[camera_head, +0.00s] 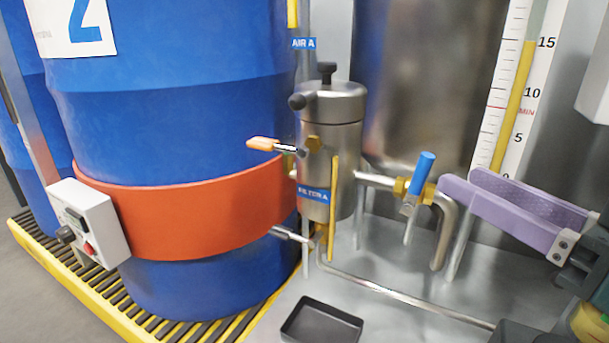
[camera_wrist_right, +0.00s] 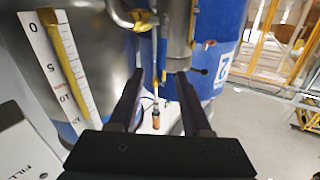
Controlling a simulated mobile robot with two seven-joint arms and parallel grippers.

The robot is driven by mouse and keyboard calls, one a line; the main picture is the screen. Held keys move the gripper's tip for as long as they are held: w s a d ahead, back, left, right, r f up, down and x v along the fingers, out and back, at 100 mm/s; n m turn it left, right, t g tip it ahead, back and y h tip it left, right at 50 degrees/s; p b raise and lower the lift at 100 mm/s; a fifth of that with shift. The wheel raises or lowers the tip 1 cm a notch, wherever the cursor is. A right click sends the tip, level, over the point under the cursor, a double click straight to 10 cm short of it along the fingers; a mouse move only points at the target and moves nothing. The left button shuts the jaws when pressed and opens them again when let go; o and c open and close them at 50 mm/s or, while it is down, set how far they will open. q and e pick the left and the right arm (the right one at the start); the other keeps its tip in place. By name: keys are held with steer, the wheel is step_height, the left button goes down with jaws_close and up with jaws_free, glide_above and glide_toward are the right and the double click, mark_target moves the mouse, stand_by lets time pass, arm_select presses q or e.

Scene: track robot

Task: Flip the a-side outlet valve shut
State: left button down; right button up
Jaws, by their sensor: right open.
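A valve with a blue lever handle (camera_head: 424,171) and a brass body (camera_head: 402,187) sits on the short pipe right of the steel filter housing (camera_head: 335,150) labelled "FILTER A". The blue handle points up, tilted slightly right, roughly crosswise to the pipe. My right gripper (camera_head: 459,182) has two long lilac fingers, open and empty, with the tips just right of the blue handle. Whether they touch it I cannot tell. In the right wrist view the same gripper (camera_wrist_right: 160,74) is spread wide with nothing held between its fingers. My left gripper is not in view.
An orange-handled valve (camera_head: 264,144) projects left of the filter toward the blue drum (camera_head: 170,110) with its orange band (camera_head: 200,220). A black tray (camera_head: 321,322) lies below. A level scale (camera_head: 513,90) stands behind my right gripper. A bent outlet pipe (camera_head: 447,235) drops beneath the fingers.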

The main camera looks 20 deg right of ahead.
mark_target(420, 160)
steer(key=w+b, duration=0.1)
steer(key=w, duration=0.2)
steer(key=w+a+b, duration=0.1)
steer(key=w, duration=0.2)
steer(key=w+b, duration=0.1)
steer(key=w, duration=0.2)
steer(key=shift+w+a, duration=0.15)
steer(key=shift+w, duration=0.2)
steer(key=shift+c, duration=0.3)
jaws_close()
